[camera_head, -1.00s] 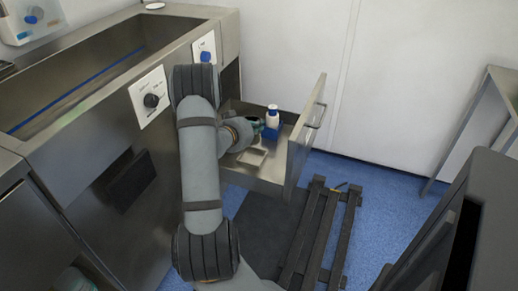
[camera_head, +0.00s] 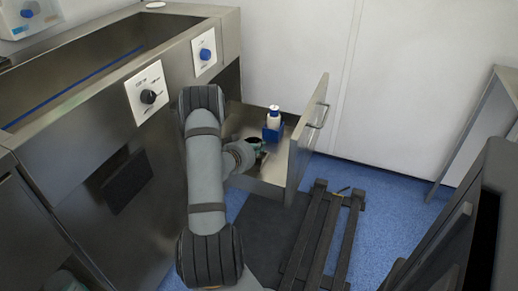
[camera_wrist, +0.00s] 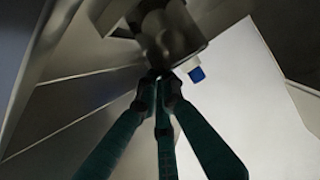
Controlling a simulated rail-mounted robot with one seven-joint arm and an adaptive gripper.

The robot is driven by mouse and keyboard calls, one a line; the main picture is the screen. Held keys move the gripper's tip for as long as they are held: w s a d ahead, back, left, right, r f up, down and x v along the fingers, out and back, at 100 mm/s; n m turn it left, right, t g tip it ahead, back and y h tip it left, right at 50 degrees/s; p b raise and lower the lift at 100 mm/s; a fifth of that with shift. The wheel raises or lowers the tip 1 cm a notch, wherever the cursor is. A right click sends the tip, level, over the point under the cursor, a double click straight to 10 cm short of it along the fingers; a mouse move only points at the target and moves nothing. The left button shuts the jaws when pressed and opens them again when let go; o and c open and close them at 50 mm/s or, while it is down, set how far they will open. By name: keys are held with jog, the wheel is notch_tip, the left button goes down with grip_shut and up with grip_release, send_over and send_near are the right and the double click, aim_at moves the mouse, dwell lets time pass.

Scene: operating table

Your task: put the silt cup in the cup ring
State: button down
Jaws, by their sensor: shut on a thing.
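My gripper (camera_head: 260,153) is low inside the open drawer, seen small in the head view and partly hidden by my own wrist. In the wrist view, its teal fingers (camera_wrist: 160,80) come together at a dark grey, rounded metal piece (camera_wrist: 172,30). They are shut on it, and it looks like the silt cup, though shadow hides its full shape. I cannot make out the cup ring clearly in either view.
A white bottle (camera_head: 274,117) with a blue cap stands in a blue holder (camera_head: 272,133) in the drawer, just behind my gripper. The steel drawer front (camera_head: 304,145) rises to the right. The steel basin unit (camera_head: 85,95) is on the left.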

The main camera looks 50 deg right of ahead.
jog(key=c, duration=2)
grip_release()
jog(key=shift+f, duration=0.1)
jog(key=shift+o, duration=0.5)
jog(key=shift+a+r, duration=0.15)
jog(key=shift+r, duration=0.05)
jog(key=p+v, duration=0.1)
jog(key=v, duration=1)
jog(key=shift+a, duration=0.3)
jog(key=shift+r, duration=0.15)
